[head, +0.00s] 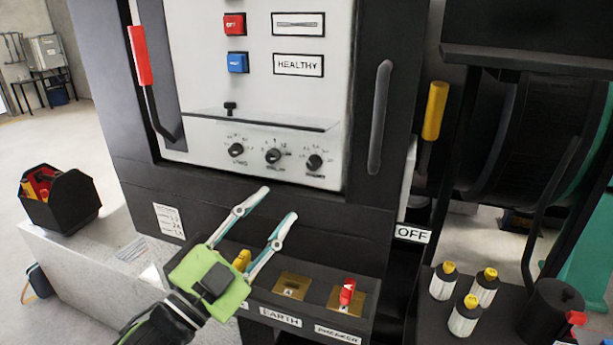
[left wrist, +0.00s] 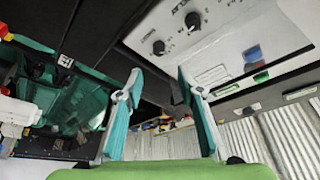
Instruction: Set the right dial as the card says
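The right dial (head: 315,162) is a black knob at the right end of a row of three on the white panel (head: 215,85). The middle dial (head: 273,156) and left dial (head: 236,149) are beside it. The right dial's pointer is too small to read. A white card (head: 168,220) with small, unreadable print is on the black cabinet at lower left. My left gripper (head: 280,203) is open and empty, below the dials and apart from them. In the left wrist view its fingers (left wrist: 157,85) are spread, with two knobs above; the right dial seems the nearer (left wrist: 158,47). My right gripper is out of view.
A ledge (head: 255,122) with a small black knob (head: 230,107) juts above the dials. A red-handled lever (head: 140,55) and a grey bar handle (head: 380,115) flank the panel. Below are a red switch (head: 347,292) and EARTH label (head: 281,316). Several yellow-capped bottles (head: 441,282) stand at right.

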